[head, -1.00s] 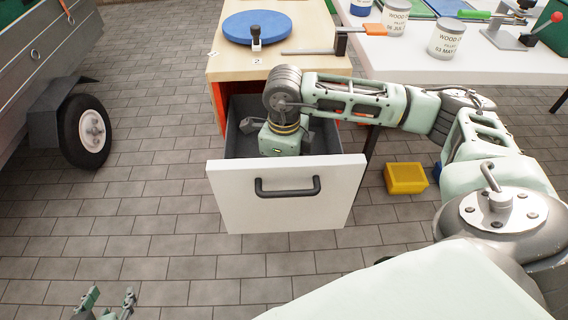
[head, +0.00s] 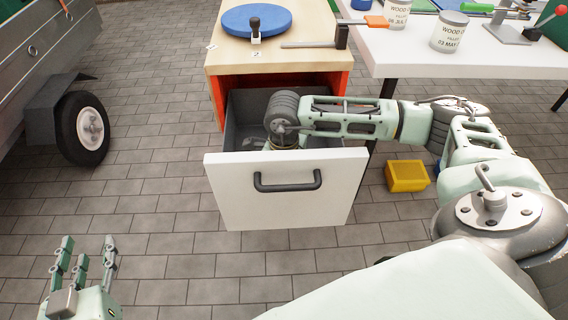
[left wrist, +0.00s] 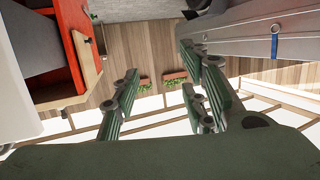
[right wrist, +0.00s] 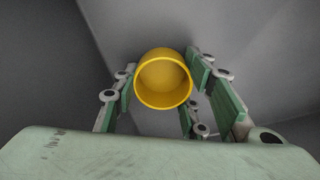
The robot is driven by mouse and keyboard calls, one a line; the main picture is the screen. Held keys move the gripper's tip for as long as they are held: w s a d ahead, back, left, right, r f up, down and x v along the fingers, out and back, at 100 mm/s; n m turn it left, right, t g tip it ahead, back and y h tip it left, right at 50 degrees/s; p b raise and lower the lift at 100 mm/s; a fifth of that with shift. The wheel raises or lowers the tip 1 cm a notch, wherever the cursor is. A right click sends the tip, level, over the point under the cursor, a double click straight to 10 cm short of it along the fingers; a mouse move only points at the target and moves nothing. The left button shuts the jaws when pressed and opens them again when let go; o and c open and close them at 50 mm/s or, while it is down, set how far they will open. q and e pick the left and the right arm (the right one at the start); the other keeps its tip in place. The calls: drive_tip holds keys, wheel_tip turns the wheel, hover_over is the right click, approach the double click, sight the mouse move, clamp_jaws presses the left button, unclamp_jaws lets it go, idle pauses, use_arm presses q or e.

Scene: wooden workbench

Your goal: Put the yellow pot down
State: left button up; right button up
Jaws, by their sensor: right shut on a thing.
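The yellow pot (right wrist: 163,82) shows in the right wrist view between the fingers of my right gripper (right wrist: 160,90), which is shut on it. Its round open mouth faces the camera. The grey inside of the drawer (right wrist: 265,50) surrounds it; I cannot tell whether the pot touches the floor of the drawer. In the head view my right arm reaches down into the open white-fronted drawer (head: 235,185), and its front hides the pot and right gripper. My left gripper (head: 86,245) is open and empty at lower left, above the paved floor.
The wooden bench (head: 300,60) above the drawer bears a blue disc (head: 256,20) and a clamp. A white table (head: 480,64) with tins stands at right. A yellow bin (head: 407,176) sits on the floor. A trailer wheel (head: 85,128) is at left.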

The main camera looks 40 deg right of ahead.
use_arm(q)
drive_tip(key=shift+w+r, duration=0.1)
drive_tip(key=shift+r, duration=0.1)
use_arm(e)
drive_tip(key=shift+f, duration=0.1)
drive_tip(key=o, duration=0.9)
use_arm(q)
drive_tip(key=shift+d+r, duration=0.1)
drive_tip(key=shift+r, duration=0.15)
use_arm(e)
wheel_tip(320, 180, up, 6)
drive_tip(key=shift+f+p, duration=0.1)
drive_tip(key=shift+p, duration=0.75)
use_arm(q)
drive_tip(key=s+a+f+g+y+p, duration=0.1)
drive_tip(key=s+a+f+g, duration=0.3)
drive_tip(key=s+f+g, duration=0.4)
drive_tip(key=shift+s+a+f+y, duration=0.3)
drive_tip(key=shift+s+f+y, duration=0.4)
drive_tip(key=shift+s+f, duration=1.15)
use_arm(e)
drive_tip(key=shift+r, duration=3.25)
